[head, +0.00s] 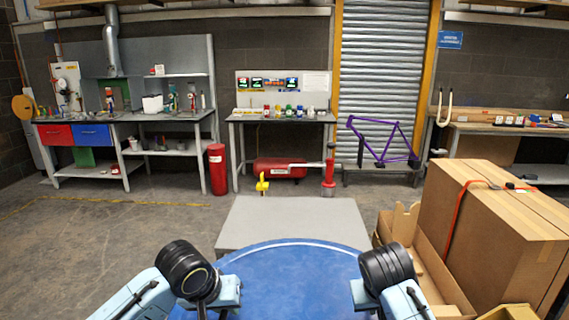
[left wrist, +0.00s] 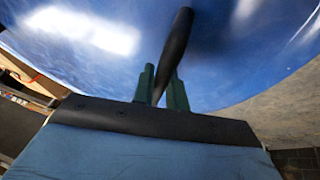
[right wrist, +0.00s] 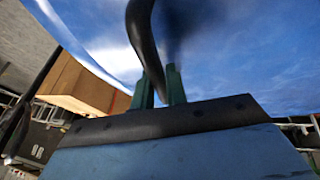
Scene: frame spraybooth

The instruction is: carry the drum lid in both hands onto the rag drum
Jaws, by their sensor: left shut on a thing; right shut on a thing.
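The drum lid (head: 290,275) is a large blue disc with a pale rim line, seen at the bottom middle of the head view. My left gripper (head: 232,290) is at its left side and my right gripper (head: 360,293) at its right side. In the left wrist view, the green fingers (left wrist: 162,88) are shut on a black handle (left wrist: 178,45) of the lid. In the right wrist view, the green fingers (right wrist: 160,86) are shut on another black handle (right wrist: 143,40). The lid's near part is cut off. I cannot make out the rag drum with certainty.
A low grey platform (head: 285,212) lies just beyond the lid. Cardboard boxes (head: 490,225) stand close on the right. A red cylinder (head: 217,170) stands beside the left workbench (head: 150,118). A purple bicycle frame (head: 380,140) is at the back. Open floor (head: 110,240) lies left.

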